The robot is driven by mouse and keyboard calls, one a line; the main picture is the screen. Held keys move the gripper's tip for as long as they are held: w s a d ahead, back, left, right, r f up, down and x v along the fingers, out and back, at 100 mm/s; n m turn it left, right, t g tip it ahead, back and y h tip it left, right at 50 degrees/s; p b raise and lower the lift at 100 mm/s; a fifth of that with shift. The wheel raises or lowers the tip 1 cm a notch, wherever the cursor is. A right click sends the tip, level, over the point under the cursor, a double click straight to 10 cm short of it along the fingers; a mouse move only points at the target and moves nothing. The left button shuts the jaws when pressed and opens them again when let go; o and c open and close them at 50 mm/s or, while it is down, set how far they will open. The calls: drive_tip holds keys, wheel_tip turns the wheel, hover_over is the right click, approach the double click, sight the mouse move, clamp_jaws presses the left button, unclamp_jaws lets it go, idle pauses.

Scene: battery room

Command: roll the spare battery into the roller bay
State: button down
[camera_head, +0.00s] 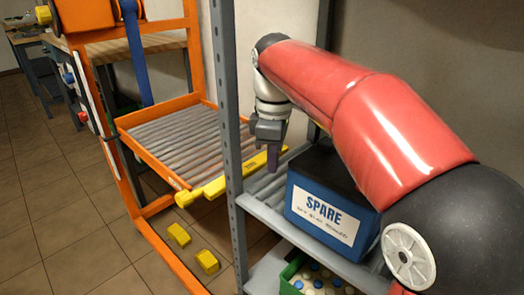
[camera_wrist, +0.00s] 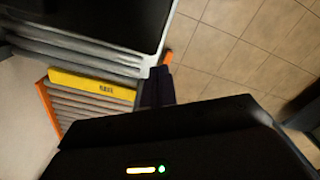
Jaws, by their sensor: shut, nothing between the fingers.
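The spare battery (camera_head: 318,216) is a blue box with a black top and a white "SPARE" label. It stands on the rollers of the grey shelf (camera_head: 285,222); its black top (camera_wrist: 95,18) fills the upper left of the wrist view. The roller bay (camera_head: 165,140) is an orange frame with grey rollers, left of the shelf. A yellow lettered bar (camera_head: 225,181) lies between bay and shelf rollers; it also shows in the wrist view (camera_wrist: 92,86). My gripper (camera_head: 273,165) points down, shut and empty, left of the battery near the bar's far end. Contact cannot be told.
A grey shelf post (camera_head: 222,110) stands between my arm and the bay. A green crate (camera_head: 300,277) of small capped items sits on the lower shelf. Two yellow blocks (camera_head: 179,234) (camera_head: 207,261) are by the orange frame's base. The tiled floor at left is clear.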

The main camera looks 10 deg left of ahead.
sight(308, 163)
drive_tip(key=shift+d, duration=0.75)
drive_tip(key=d, duration=0.6)
drive_tip(key=shift+p, duration=0.4)
drive_tip(key=shift+w+a, duration=0.1)
drive_tip(key=shift+a, duration=0.1)
drive_tip(key=a+r+p, duration=0.1)
drive_tip(key=r, duration=0.2)
drive_tip(key=a+r+p, duration=0.1)
drive_tip(key=r, duration=0.2)
drive_tip(key=a+r+p, duration=0.1)
drive_tip(key=r+p, duration=0.1)
drive_tip(key=r, duration=0.2)
drive_tip(key=shift+a, duration=0.4)
